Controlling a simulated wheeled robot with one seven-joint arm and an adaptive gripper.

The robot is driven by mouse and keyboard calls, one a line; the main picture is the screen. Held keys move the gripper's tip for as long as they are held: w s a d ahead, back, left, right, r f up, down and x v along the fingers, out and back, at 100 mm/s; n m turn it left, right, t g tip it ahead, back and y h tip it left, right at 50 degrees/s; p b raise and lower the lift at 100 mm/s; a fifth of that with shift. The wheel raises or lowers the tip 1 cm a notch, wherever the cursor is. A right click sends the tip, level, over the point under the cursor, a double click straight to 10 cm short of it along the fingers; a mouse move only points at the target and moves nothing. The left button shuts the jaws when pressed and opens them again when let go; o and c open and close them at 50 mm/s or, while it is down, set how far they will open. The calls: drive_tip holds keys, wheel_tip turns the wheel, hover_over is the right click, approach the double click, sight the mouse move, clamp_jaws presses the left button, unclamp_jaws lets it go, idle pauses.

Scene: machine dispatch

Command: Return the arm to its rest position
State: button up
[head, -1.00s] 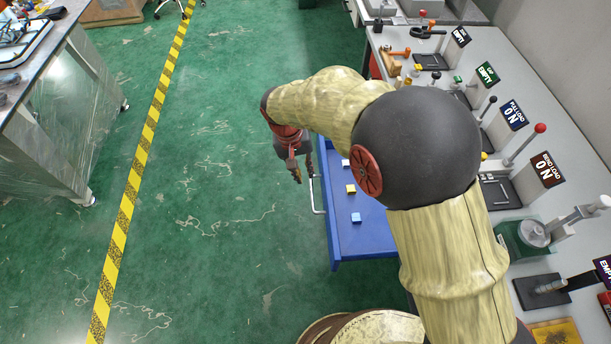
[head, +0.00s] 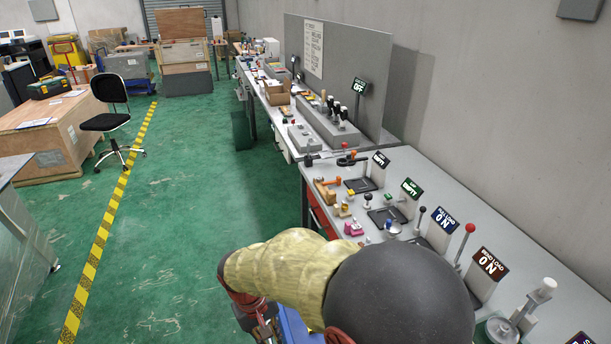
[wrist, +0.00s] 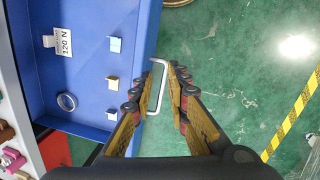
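My arm shows at the bottom of the head view, bent over beside the right bench. My gripper (head: 265,331) is low in that view and partly cut off by the lower edge. A strip of the drawer (head: 297,326) shows beside the arm in the head view.
The bench (head: 420,180) carries levers and signs. A chair (head: 108,120) stands left. Green floor (head: 190,215) is clear between.

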drive_tip(key=s+d+r+m+t, duration=0.2)
drive_tip(key=s+d+r, duration=0.2)
drive_tip(key=d+r, duration=0.3)
drive_tip(key=s+d+r+m+t+y, duration=0.1)
drive_tip(key=s+d+r+m+t, duration=0.1)
drive_tip(key=s+d+r, duration=0.3)
drive_tip(key=s+d+r+m+t+y, duration=0.1)
drive_tip(key=s+d+r, duration=0.3)
drive_tip(key=d+r, duration=0.7)
drive_tip(key=d+m, duration=0.1)
drive_tip(key=d, duration=0.4)
drive_tip(key=shift+s+t, duration=0.15)
drive_tip(key=shift+t, duration=0.25)
